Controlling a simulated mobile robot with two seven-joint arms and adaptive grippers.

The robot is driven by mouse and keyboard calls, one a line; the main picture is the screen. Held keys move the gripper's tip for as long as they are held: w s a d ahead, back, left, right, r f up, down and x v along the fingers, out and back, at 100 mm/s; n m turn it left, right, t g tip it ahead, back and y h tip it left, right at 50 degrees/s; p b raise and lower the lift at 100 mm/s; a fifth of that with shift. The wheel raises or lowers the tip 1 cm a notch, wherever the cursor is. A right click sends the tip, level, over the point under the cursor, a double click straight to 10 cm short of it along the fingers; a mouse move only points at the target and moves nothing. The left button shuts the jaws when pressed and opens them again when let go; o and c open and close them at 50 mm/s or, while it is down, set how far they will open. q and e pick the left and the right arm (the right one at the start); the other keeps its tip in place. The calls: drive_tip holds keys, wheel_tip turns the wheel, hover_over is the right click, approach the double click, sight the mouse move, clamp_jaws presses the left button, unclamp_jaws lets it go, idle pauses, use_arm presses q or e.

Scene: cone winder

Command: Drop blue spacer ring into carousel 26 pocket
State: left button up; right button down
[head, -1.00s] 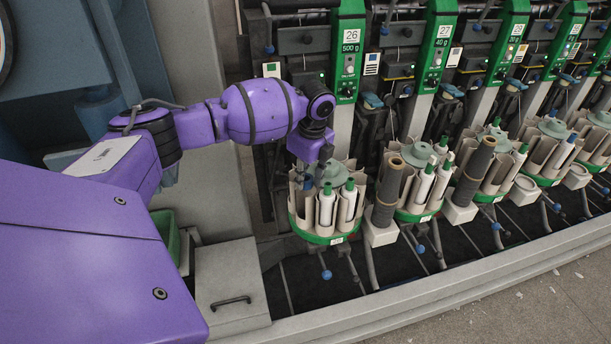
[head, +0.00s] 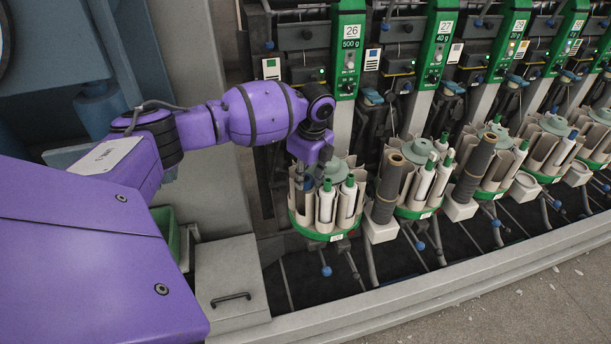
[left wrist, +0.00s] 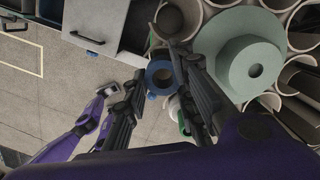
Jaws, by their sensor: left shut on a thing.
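The blue spacer ring (left wrist: 160,76) shows in the left wrist view between the fingertips of my left gripper (left wrist: 156,80), which is shut on it. In the head view my left gripper (head: 313,182) points down over the left side of carousel 26 (head: 322,238), just below its number panel. The ring cannot be made out there. The carousel has a grey-green hub, beige pockets and white tubes with green tips. In the left wrist view the hub (left wrist: 240,55) and open pockets lie right of the ring. I cannot tell whether the ring is over a pocket.
Panel 26 (head: 348,48) stands behind the carousel. A dark cone (head: 388,188) stands on a white holder just right of it, and more carousels continue rightward. A grey box with a handle (head: 231,285) and a green bin (head: 166,230) are at left.

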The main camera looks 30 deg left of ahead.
use_arm(q)
drive_tip(key=shift+f, duration=0.35)
use_arm(e)
drive_tip(key=shift+f, duration=0.1)
use_arm(q)
drive_tip(key=shift+r, duration=0.15)
use_arm(e)
drive_tip(key=shift+w+r, duration=0.25)
drive_tip(key=shift+r, duration=0.1)
idle(0.6)
idle(0.5)
use_arm(q)
drive_tip(key=o, duration=0.9)
drive_tip(key=shift+r, duration=0.1)
use_arm(e)
drive_tip(key=shift+r, duration=0.1)
use_arm(q)
drive_tip(key=shift+r+p, duration=1.75)
drive_tip(key=shift+r, duration=2.25)
drive_tip(key=shift+f, duration=0.1)
use_arm(e)
drive_tip(key=w+r+t, duration=0.1)
drive_tip(key=w+r, duration=0.3)
drive_tip(key=r, duration=0.1)
drive_tip(key=shift+w+r, duration=0.2)
drive_tip(key=shift+r, duration=0.15)
